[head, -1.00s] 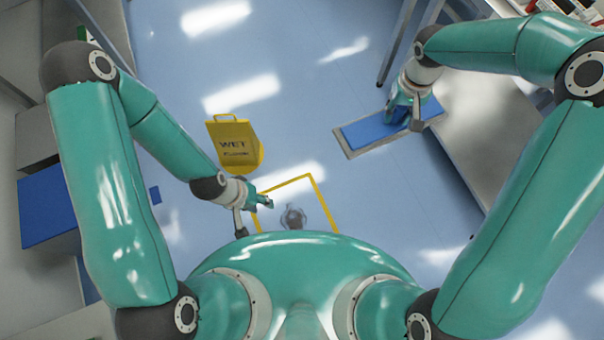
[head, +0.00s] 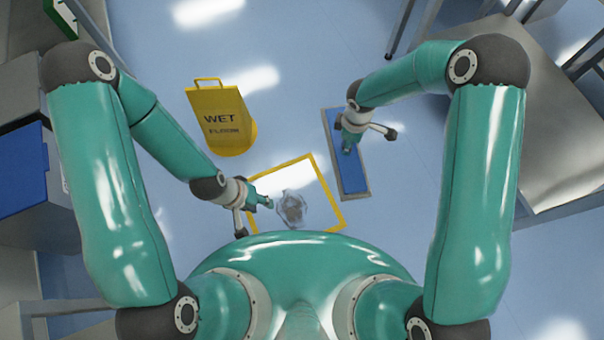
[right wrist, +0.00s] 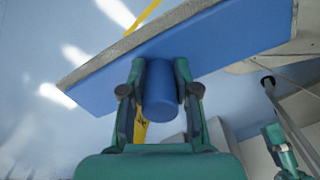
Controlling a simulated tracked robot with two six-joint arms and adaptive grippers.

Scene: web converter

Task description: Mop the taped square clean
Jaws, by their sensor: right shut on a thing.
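The taped square (head: 317,166) is a yellow outline on the blue floor in front of my base. A greyish, glossy smudge (head: 291,208) lies inside it. The mop (head: 352,174) is a long blue block with a grey pad edge, just right of the square in the head view. My right gripper (head: 347,147) is shut on its blue handle. The right wrist view shows the round handle (right wrist: 160,85) between both fingers and the grey pad (right wrist: 190,20) along the block's far side. My left gripper (head: 268,203) hangs at the square's left edge, its jaw state unclear.
A yellow wet-floor sign (head: 217,121) stands behind the square to the left. A grey table (head: 555,150) is at the right. A blue-lidded box (head: 25,175) is at the left.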

